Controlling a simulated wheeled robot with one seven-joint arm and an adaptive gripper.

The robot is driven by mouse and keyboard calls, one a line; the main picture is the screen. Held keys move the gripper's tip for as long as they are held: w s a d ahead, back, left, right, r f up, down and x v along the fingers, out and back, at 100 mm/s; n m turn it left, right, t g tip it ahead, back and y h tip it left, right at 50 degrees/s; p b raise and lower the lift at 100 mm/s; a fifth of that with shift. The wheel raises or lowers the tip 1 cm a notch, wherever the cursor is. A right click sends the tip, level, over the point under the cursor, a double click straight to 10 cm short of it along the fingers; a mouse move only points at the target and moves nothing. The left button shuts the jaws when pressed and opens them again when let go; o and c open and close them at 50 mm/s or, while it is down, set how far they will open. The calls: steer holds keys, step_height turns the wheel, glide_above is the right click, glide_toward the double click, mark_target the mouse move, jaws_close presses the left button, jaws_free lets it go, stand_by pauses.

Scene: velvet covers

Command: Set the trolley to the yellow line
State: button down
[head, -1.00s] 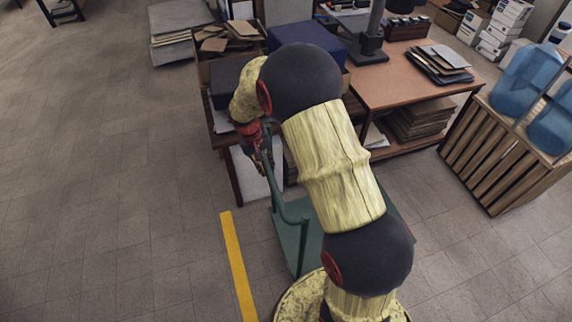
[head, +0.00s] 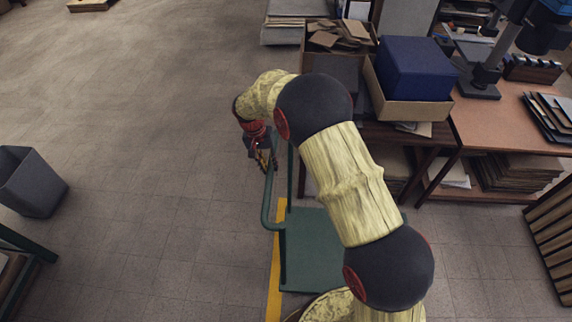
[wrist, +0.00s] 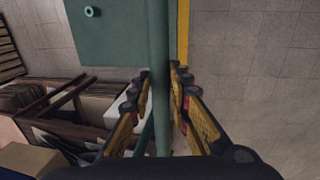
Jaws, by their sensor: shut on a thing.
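The green trolley (head: 318,255) stands on the tiled floor, its flat deck partly hidden by my arm. Its upright tube handle (head: 267,200) rises at the deck's left side. The yellow line (head: 274,285) runs along the deck's left edge, very close to it; I cannot tell whether they overlap. My gripper (head: 268,160) is shut on the handle near its top. In the wrist view, the fingers (wrist: 161,78) sit on either side of the green handle tube (wrist: 159,40), and the yellow line (wrist: 184,25) shows just right of the deck (wrist: 110,45).
A table (head: 500,125) with a blue box (head: 414,68) in a carton beside it stands at the back right. A grey bin (head: 30,182) stands at the left. A slatted crate (head: 553,240) is at the right edge. The floor left of the line is clear.

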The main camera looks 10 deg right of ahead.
steer(key=shift+w+a, duration=0.15)
steer(key=shift+a, duration=0.45)
steer(key=shift+w+a, duration=0.15)
steer(key=shift+a, duration=0.45)
steer(key=c, duration=1.7)
jaws_free()
steer(key=shift+o, duration=0.2)
step_height(320, 180, up, 12)
steer(key=a, duration=0.2)
steer(key=shift+w+a+f, duration=0.15)
steer(key=shift+w, duration=0.2)
